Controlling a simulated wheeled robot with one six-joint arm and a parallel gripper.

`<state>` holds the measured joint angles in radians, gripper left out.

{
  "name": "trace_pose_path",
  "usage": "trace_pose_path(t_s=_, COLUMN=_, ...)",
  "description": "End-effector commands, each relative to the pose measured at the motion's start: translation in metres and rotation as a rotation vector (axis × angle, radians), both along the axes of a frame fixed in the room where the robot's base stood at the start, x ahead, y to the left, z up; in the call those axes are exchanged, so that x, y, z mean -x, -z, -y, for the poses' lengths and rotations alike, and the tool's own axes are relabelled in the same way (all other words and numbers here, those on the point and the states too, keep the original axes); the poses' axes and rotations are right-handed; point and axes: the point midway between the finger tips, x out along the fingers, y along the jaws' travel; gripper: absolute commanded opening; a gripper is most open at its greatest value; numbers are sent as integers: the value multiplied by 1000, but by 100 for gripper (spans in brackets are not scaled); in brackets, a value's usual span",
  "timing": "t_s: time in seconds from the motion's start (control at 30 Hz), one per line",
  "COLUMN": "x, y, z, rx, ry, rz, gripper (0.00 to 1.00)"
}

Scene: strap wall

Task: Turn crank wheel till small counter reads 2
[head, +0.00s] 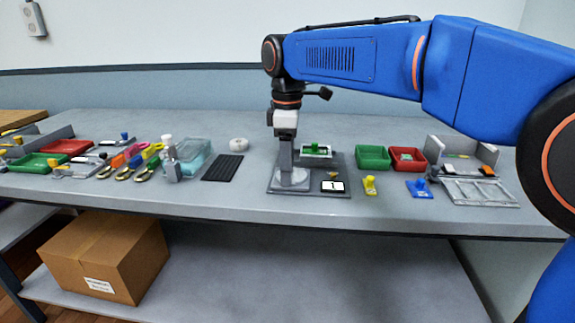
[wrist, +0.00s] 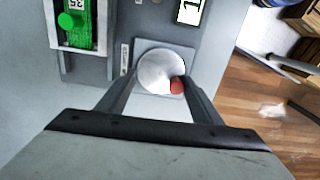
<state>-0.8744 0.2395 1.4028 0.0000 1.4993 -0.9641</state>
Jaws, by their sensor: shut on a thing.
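The crank wheel (wrist: 155,68) is a pale round disc with a red knob (wrist: 177,86) near its rim, on a grey square plate. In the head view the wheel (head: 296,180) is at the left of a grey panel. My gripper (wrist: 160,80) points down at it, with one finger on each side, shut on the wheel. It also shows in the head view (head: 287,170), where it hides part of the wheel. The small counter (head: 333,186) is right of the wheel and reads 1; the wrist view shows it cut by the top edge (wrist: 189,10).
A green slider piece (wrist: 78,30) with a number label sits beside the wheel in a pale frame. Green (head: 373,158) and red (head: 408,159) trays stand to the right. A yellow stamp-like piece (head: 370,186) and a blue one (head: 419,189) are near the front edge.

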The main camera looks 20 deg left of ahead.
Motion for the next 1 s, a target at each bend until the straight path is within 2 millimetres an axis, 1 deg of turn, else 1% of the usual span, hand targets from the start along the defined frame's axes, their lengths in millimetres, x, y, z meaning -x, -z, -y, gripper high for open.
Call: trace_pose_path(t_s=1.0, x=-10, y=0, z=2, rx=-2, ry=965, rz=0, gripper=38)
